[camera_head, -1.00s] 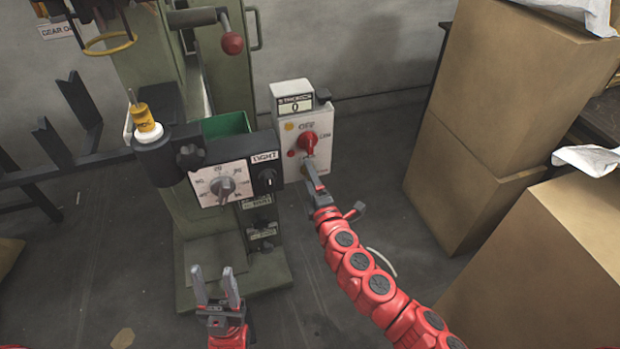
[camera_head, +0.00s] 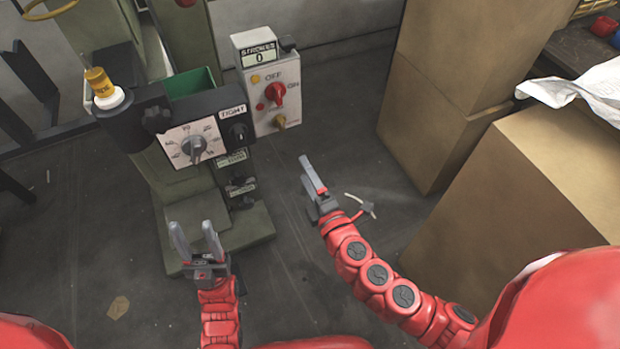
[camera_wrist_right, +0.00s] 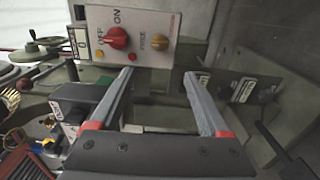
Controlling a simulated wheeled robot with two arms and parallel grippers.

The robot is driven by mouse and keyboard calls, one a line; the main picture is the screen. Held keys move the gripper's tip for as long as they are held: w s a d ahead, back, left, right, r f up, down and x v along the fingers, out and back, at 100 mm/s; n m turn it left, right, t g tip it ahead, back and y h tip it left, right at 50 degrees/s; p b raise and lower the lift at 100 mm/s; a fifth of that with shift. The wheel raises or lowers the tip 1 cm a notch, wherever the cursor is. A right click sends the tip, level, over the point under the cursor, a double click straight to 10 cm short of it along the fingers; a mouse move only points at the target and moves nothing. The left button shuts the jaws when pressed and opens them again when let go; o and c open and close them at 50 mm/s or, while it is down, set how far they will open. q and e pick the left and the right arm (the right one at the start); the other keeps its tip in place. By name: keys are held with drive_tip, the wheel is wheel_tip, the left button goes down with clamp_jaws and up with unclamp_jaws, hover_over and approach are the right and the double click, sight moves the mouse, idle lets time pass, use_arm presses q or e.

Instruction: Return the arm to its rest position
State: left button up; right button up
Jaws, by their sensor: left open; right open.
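My right arm comes in from the lower right in the head view, and its gripper (camera_head: 314,178) is open and empty in free air, below and to the right of the switch box. In the right wrist view the two fingers (camera_wrist_right: 162,100) stand wide apart with nothing between them. The grey switch box (camera_head: 267,100) has a red knob (camera_head: 276,94), a yellow knob (camera_head: 279,121) and a strokes counter reading 0. The box also shows at the top of the right wrist view (camera_wrist_right: 150,50). My left gripper (camera_head: 190,232) is open and empty in front of the press base.
The green press (camera_head: 150,185) carries a dial panel (camera_head: 195,146) and a green bin (camera_head: 190,84). Large cardboard boxes (camera_head: 545,190) stand on the right, close to my right arm. Dark floor (camera_head: 330,120) lies open between the press and the boxes.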

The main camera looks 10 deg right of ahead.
drive_tip(key=shift+v, duration=0.9)
